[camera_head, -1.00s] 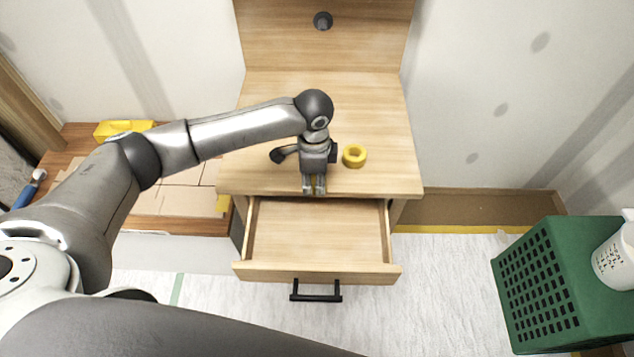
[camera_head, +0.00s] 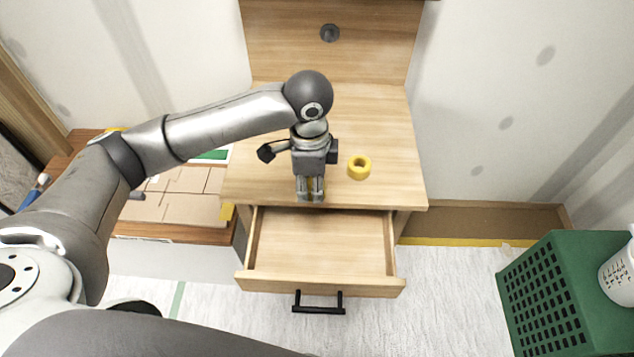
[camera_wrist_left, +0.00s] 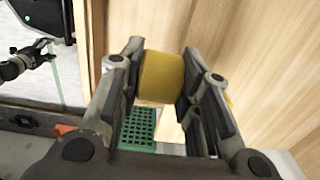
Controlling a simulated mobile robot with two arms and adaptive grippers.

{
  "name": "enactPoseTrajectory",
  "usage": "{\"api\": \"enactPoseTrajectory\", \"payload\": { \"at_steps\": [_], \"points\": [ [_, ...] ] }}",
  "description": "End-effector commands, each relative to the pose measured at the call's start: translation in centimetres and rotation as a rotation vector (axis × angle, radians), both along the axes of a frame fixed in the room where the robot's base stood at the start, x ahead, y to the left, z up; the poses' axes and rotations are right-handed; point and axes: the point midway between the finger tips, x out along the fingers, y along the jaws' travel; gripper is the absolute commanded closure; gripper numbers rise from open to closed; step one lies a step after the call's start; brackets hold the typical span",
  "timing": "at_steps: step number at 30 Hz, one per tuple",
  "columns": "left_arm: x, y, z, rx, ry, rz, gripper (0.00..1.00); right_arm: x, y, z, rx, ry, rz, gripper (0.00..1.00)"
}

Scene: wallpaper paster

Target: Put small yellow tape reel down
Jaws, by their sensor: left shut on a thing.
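My left gripper (camera_head: 311,196) is over the front edge of the wooden desk top (camera_head: 385,120), just above the open drawer (camera_head: 325,248). It is shut on a small yellow tape reel, which shows clearly between the two fingers in the left wrist view (camera_wrist_left: 161,77). In the head view only slivers of this reel show between the fingers. A second yellow tape reel (camera_head: 359,167) lies flat on the desk top, right of the gripper and apart from it. My right gripper (camera_wrist_left: 40,57) seems to show small at the upper left of the left wrist view.
The drawer looks empty, with a black handle (camera_head: 318,308) on its front. A green crate (camera_head: 545,305) with a white cup (camera_head: 617,275) stands at the lower right. A low wooden surface with brown pieces (camera_head: 185,195) is at the left. The right of the desk top is clear.

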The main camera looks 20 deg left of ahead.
Motion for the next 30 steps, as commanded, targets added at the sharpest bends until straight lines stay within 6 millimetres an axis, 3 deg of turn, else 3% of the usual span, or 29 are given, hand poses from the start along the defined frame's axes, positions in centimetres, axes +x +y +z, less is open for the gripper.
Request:
{"api": "enactPoseTrajectory", "payload": {
  "at_steps": [9,17,20,27,30],
  "points": [
    [-6.1,-0.1,2.5,0.0,0.0,-0.002,0.85,0.0,0.0,-0.1,0.0,0.0,0.0,0.37],
    [-8.6,-0.3,3.2,0.005,0.005,0.0,0.85,0.0,0.0,-0.1,0.0,0.001,0.0,0.37],
    [-9.6,-0.9,1.5,0.032,0.025,0.003,0.85,0.0,0.0,0.0,0.0,0.001,0.001,0.37],
    [-13.1,-3.0,-4.9,0.144,0.064,0.005,0.85,0.0,0.0,0.2,0.0,0.001,0.001,0.37],
    [-14.1,-3.5,-6.4,0.172,0.066,0.003,0.85,0.0,-0.1,0.2,-0.001,0.001,0.001,0.37]
  ]
}}
